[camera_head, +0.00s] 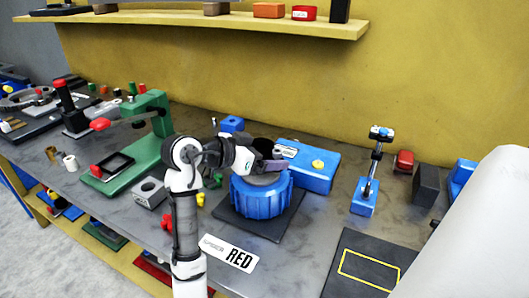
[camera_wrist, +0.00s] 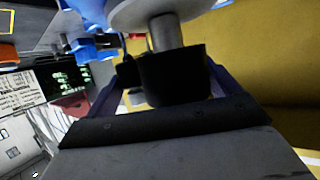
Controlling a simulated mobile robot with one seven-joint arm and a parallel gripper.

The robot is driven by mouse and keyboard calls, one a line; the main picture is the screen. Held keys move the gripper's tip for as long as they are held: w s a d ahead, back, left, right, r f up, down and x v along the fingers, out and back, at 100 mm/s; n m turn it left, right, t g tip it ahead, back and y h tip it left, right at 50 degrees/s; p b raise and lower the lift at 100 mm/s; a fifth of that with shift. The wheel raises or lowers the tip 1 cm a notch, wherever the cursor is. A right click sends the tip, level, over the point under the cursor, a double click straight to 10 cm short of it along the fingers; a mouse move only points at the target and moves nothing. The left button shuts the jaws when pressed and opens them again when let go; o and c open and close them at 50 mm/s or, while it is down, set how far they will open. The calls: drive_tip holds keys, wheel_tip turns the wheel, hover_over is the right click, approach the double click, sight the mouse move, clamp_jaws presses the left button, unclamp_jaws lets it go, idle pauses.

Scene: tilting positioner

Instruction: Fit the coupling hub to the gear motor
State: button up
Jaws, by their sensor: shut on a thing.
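The blue ribbed round body (camera_head: 262,197), which looks like the gear motor, sits on a dark square plate in the head view. Its grey round face (camera_wrist: 125,14) and grey shaft (camera_wrist: 166,33) show at the top of the wrist view. My gripper (camera_head: 262,163) is just above this body. In the wrist view my gripper (camera_wrist: 160,78) is shut on a dark block-like piece, which looks like the coupling hub (camera_wrist: 178,78). The hub is in line with the shaft and overlaps its end in the picture. I cannot tell whether the shaft is inside it.
A blue box with a yellow knob (camera_head: 318,163) stands close behind the motor. A green press-like stand (camera_head: 150,118) is at left. A blue-based post (camera_head: 364,197) stands at right. A label reading RED (camera_head: 230,253) lies in front. A shelf (camera_head: 215,22) runs along the wall.

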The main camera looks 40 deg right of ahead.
drive_tip(key=shift+f+b, duration=0.4)
drive_tip(key=shift+f, duration=0.15)
drive_tip(key=shift+s+f+b, duration=0.1)
drive_tip(key=shift+f+b, duration=0.2)
drive_tip(key=shift+f, duration=0.2)
drive_tip(key=shift+s+f+b, duration=0.2)
drive_tip(key=shift+f+b, duration=0.2)
drive_tip(key=shift+f, duration=0.05)
drive_tip(key=o, duration=1.2)
drive_tip(key=shift+a, duration=0.1)
drive_tip(key=shift+o, duration=0.2)
drive_tip(key=shift+f, duration=0.1)
drive_tip(key=shift+a, duration=0.1)
